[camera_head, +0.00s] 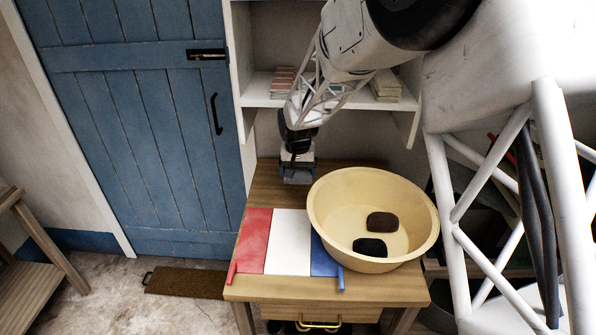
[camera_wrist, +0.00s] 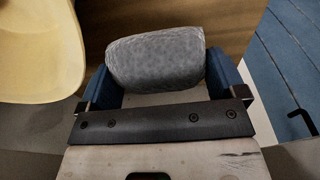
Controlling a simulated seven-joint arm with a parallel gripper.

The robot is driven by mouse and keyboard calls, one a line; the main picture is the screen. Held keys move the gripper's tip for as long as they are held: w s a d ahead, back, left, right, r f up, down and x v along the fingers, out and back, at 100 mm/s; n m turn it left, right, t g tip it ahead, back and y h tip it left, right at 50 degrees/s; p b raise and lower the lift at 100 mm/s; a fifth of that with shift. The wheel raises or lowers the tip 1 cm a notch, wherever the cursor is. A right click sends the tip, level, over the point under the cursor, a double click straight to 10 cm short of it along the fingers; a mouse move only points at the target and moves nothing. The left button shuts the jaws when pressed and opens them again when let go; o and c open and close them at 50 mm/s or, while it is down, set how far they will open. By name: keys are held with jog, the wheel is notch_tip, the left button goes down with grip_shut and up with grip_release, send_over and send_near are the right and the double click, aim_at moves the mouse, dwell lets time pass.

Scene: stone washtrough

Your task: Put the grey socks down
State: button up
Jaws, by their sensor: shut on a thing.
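The grey socks (camera_wrist: 157,58) are one rolled, speckled grey bundle in the wrist view, between the two blue fingers. My gripper (camera_wrist: 163,80) is shut on the bundle, with a finger against each end. In the head view, my gripper (camera_head: 298,176) is at the back left of the wooden table (camera_head: 270,188), left of the basin and behind the striped cloth. It points down close to the tabletop. I cannot tell whether the bundle touches the wood, and it is hardly distinguishable from the fingers in the head view.
A cream basin (camera_head: 330,243) holds a brown bundle (camera_head: 382,222) and a black bundle (camera_head: 369,247). A red, white and blue cloth (camera_head: 288,240) lies at the table's front left. Shelves (camera_head: 262,101) stand behind; a blue door (camera_head: 140,120) is at left.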

jog(key=s+a+r+n, duration=0.3)
jog(key=a+r, duration=0.1)
jog(key=a, duration=0.5)
jog(key=s+a+r+n, duration=0.2)
jog(key=a+r, duration=0.1)
jog(key=a, duration=0.6)
jog(key=s+a+r+n, duration=0.3)
jog(key=a+r, duration=0.1)
jog(key=a, duration=0.5)
jog(key=s+d+f+n, duration=0.3)
jog(key=s+d+f, duration=0.2)
jog(key=s+d, duration=0.3)
jog(key=s+d+f+n+g+y, duration=0.1)
jog(key=s+d+f+n, duration=0.2)
jog(key=d, duration=1)
jog(key=s+d+f+n, duration=0.4)
jog(key=s+d+f, duration=0.3)
jog(key=s+d, duration=0.4)
jog(key=s, duration=0.3)
jog(key=shift+w+d, duration=0.1)
jog(key=shift+w, duration=0.05)
jog(key=w+a, duration=0.2)
jog(key=w, duration=0.3)
jog(key=w+a+f, duration=0.1)
jog(key=w+a, duration=0.1)
jog(key=w, duration=0.2)
jog(key=w+a, duration=0.2)
jog(key=w, duration=0.3)
jog(key=shift+w+f, duration=0.25)
jog(key=shift+w, duration=0.1)
